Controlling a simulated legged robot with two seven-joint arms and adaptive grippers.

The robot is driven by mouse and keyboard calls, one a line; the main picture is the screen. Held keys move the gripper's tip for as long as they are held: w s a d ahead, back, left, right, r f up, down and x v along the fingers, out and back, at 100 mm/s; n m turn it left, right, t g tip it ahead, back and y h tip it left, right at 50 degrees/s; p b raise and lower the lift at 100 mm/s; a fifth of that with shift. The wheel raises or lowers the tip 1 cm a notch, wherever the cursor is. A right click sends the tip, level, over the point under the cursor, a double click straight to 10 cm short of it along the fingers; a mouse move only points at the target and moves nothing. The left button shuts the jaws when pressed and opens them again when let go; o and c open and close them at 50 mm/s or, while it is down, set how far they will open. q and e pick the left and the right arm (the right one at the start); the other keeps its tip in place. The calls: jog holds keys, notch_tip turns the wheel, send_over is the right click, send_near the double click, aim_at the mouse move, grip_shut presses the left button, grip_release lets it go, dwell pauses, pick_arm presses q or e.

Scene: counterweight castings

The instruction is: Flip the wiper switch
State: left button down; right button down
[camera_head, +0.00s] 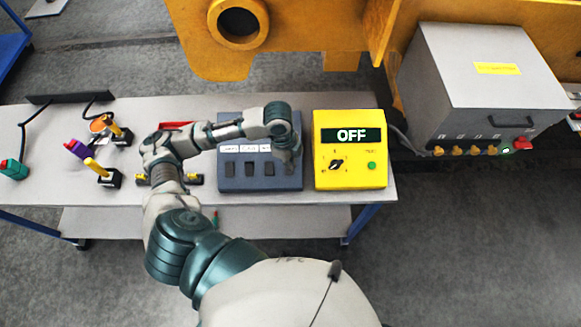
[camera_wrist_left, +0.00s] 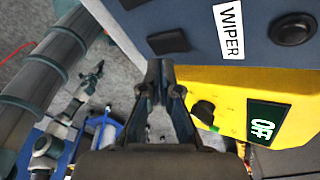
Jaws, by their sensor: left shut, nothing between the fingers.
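The blue-grey switch panel (camera_head: 260,184) lies on the bench, with a row of black rocker switches below white labels. In the left wrist view, the WIPER label (camera_wrist_left: 229,31) sits between a round black part (camera_wrist_left: 292,29) and a black rocker, the wiper switch (camera_wrist_left: 168,41). My left gripper (camera_head: 289,167) is over the panel's right end, its fingers pointing down and hiding part of that end. In the left wrist view its closed, empty fingertips (camera_wrist_left: 158,69) show near the wiper switch. I cannot tell whether they touch it. My right gripper is out of view.
A yellow box (camera_head: 350,151) with a display reading OFF and a black knob stands close to the panel's right side. Small coloured-handled tools (camera_head: 98,166) lie on the left of the bench. A grey metal box (camera_head: 482,80) stands at right.

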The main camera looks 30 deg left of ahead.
pick_arm(q)
jog(key=shift+a+f, duration=0.3)
jog(key=shift+a, duration=0.1)
jog(key=shift+d+f, duration=0.1)
jog(key=shift+f, duration=0.05)
jog(key=shift+d+f, duration=0.1)
jog(key=shift+d, duration=0.05)
jog(key=shift+f, duration=0.2)
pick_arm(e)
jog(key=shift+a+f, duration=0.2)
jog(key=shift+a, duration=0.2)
pick_arm(q)
jog(key=shift+a+f, duration=0.2)
jog(key=shift+f, duration=0.1)
jog(key=shift+d+f+b, duration=0.1)
jog(key=shift+f+b, duration=0.05)
jog(key=shift+b, duration=0.15)
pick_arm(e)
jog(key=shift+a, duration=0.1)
